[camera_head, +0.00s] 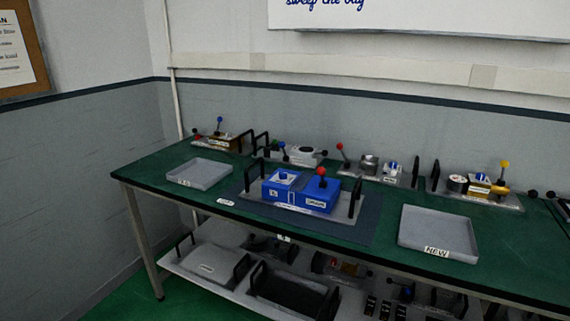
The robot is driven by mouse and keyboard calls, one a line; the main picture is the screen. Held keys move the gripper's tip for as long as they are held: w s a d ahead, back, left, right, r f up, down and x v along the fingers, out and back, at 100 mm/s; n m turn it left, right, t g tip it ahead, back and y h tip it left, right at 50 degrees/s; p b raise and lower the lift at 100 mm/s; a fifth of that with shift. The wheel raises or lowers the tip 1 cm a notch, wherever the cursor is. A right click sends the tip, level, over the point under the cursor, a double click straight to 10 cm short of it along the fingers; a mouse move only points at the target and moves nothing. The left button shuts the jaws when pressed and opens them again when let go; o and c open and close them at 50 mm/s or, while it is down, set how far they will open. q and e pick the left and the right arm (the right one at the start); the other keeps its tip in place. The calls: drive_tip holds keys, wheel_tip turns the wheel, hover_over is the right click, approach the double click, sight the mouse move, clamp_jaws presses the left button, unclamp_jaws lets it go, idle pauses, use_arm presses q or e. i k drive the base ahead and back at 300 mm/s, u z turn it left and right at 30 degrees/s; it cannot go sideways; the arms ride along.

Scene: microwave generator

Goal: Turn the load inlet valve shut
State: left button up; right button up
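No part labelled as a load inlet valve can be read at this size. A blue unit (300,192) sits on a grey baseplate with black end handles, on a dark mat in the middle of the green bench. It has a lever with a red ball knob (320,172) on its right block and a small blue-and-white part (283,177) on its left block. Several other units with levers and valve-like parts stand along the back, one with a yellow knob (504,164). Neither of my grippers is in view.
The green bench (375,255) runs along the grey wall. An empty grey tray (200,174) lies left of the mat, and a tray marked NEW (438,232) lies right. A lower shelf (185,265) holds more trays and units. Open floor shows at front left.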

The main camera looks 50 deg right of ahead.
sight(283, 175)
drive_tip(key=z, duration=0.55)
drive_tip(key=i, duration=0.85)
drive_tip(key=z, duration=0.8)
